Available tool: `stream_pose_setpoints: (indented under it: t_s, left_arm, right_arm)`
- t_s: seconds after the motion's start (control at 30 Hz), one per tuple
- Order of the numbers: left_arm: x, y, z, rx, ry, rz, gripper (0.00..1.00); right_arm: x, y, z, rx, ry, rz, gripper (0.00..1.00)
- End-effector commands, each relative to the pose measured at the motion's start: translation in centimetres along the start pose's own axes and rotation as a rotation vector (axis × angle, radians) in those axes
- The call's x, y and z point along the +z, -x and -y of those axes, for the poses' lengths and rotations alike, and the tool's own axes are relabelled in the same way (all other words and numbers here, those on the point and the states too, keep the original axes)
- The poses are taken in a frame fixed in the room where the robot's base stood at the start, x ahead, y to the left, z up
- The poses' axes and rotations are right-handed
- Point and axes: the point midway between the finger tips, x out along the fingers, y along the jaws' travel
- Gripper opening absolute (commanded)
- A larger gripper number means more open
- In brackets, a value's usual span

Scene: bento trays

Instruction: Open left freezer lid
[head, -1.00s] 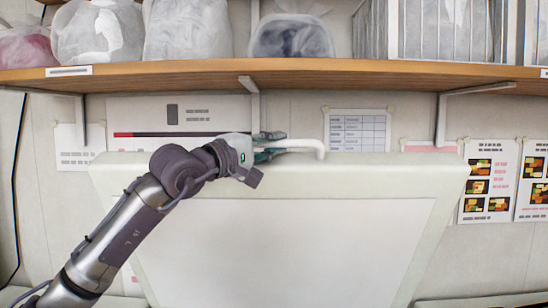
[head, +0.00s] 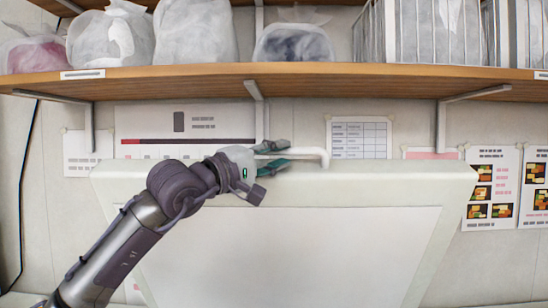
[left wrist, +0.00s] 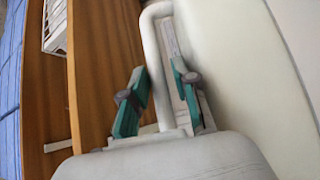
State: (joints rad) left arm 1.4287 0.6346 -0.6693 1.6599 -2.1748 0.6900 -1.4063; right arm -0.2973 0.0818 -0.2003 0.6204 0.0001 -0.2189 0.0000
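The freezer lid (head: 300,250) is a large white panel, raised steeply in front of the wall in the head view. Its white handle (head: 318,155) sticks up behind the top edge; the handle also shows in the left wrist view (left wrist: 153,50). My left gripper (head: 288,154) is at the left end of the handle. In the left wrist view its two green fingers (left wrist: 160,88) are spread apart, with part of the handle between them. The fingers do not look clamped on it. My right gripper is not in view. The freezer body is hidden.
A wooden shelf (head: 350,83) with bagged goods (head: 195,30) and wire racks (head: 445,32) runs above the lid. Metal brackets (head: 441,125) hold it up. Papers are on the wall behind. The gap between the lid's top and the shelf is narrow.

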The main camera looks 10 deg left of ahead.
Motion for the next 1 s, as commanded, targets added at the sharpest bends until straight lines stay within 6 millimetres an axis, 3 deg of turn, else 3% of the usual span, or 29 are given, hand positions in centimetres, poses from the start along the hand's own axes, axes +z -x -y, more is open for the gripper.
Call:
stream_pose_setpoints:
  t_s: [0.17,0.6,0.8,1.0]
  left_arm:
    - [-0.2,1.5,0.0,0.000,-0.002,-0.002,0.29]
    - [-0.1,10.1,0.1,-0.002,-0.001,-0.003,0.29]
    - [0.0,11.8,0.1,-0.002,0.000,0.000,0.29]
    - [0.0,12.0,0.1,-0.001,0.001,0.000,0.29]
  right_arm:
    - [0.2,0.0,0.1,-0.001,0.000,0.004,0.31]
    - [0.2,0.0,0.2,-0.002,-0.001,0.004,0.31]
    - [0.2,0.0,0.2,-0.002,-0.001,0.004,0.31]
    - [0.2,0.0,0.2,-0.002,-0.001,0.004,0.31]
